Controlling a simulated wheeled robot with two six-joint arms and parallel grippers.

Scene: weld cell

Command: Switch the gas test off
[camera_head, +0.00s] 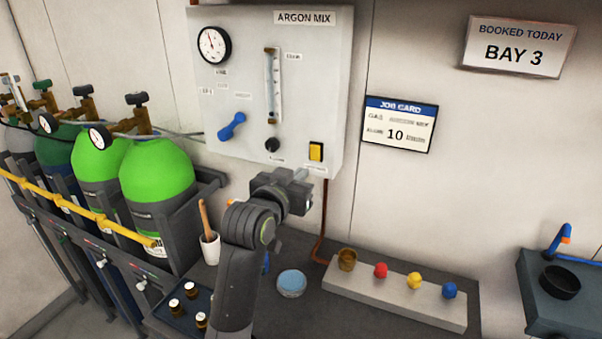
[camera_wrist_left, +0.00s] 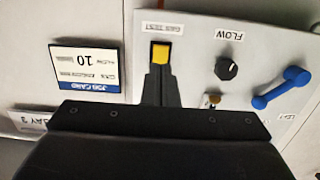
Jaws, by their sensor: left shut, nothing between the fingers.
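The gas test switch (camera_head: 316,152) is a yellow rocker in a dark frame, low on the right of the pale ARGON MIX panel (camera_head: 300,60). In the wrist view the switch (camera_wrist_left: 160,53) sits beside its GAS TEST label, and the picture is turned about upside down. My left gripper (camera_head: 303,174) is just below the switch in the head view, shut and empty. In the wrist view its closed dark fingers (camera_wrist_left: 160,72) point at the switch and overlap its near edge. I cannot tell whether they touch it. My right gripper is in neither view.
The panel also holds a black flow knob (camera_head: 272,145), a blue lever (camera_head: 232,126), a flow tube (camera_head: 272,85) and a gauge (camera_head: 213,45). Green cylinders (camera_head: 155,175) stand left. Below is a bench with a block of coloured knobs (camera_head: 395,298) and a white cup (camera_head: 210,247).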

